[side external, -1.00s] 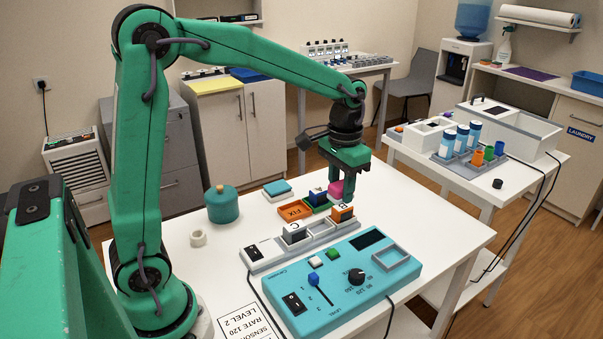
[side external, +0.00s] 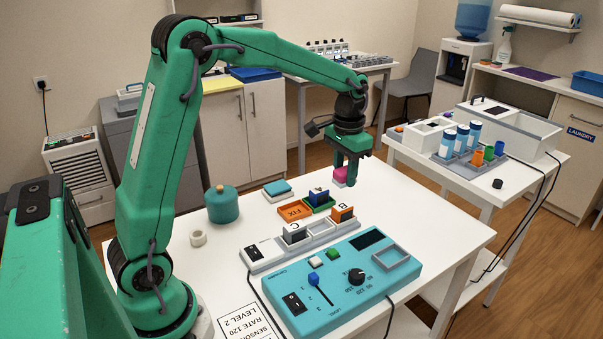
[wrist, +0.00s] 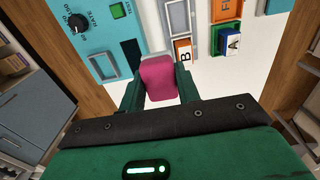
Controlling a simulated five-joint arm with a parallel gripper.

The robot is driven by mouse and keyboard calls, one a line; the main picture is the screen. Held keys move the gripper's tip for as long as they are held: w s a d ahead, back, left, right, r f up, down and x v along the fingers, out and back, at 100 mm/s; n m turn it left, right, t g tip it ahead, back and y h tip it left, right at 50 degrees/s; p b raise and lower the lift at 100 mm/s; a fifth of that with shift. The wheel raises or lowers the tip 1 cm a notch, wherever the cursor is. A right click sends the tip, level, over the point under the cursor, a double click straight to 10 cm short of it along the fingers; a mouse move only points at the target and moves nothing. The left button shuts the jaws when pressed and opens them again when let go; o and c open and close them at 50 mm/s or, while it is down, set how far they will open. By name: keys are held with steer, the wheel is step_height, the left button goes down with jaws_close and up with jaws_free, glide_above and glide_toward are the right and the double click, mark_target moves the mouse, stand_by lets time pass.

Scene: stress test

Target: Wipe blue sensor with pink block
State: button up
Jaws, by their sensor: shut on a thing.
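The pink block (wrist: 159,80) is between the two fingers of my gripper (wrist: 160,88) in the wrist view. The side view also shows my gripper (side external: 346,170) shut on the pink block (side external: 340,176), beyond the sensor rack. The blue sensor (side external: 318,195), marked A in the wrist view (wrist: 231,43), stands in a green tray (side external: 321,208). It is apart from the pink block, left of and nearer the camera than it in the side view. I cannot tell the block's exact height above the table.
An orange FIX tray (side external: 294,212) lies left of the green tray. Sensors C (side external: 295,231) and B (side external: 342,213) stand in a grey-white rack (side external: 318,235). A teal control console (side external: 345,282) lies in front. A teal jar (side external: 222,204) stands left. The table's right side is clear.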

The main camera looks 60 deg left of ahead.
steer(key=w+a+f, duration=0.2)
steer(key=w+a, duration=0.1)
steer(key=a, duration=0.5)
steer(key=w+a+f, duration=0.2)
steer(key=w+a, duration=0.2)
steer(key=a, duration=0.4)
steer(key=shift+w+f, duration=0.3)
steer(key=shift+f, duration=0.1)
steer(key=shift+f, duration=0.1)
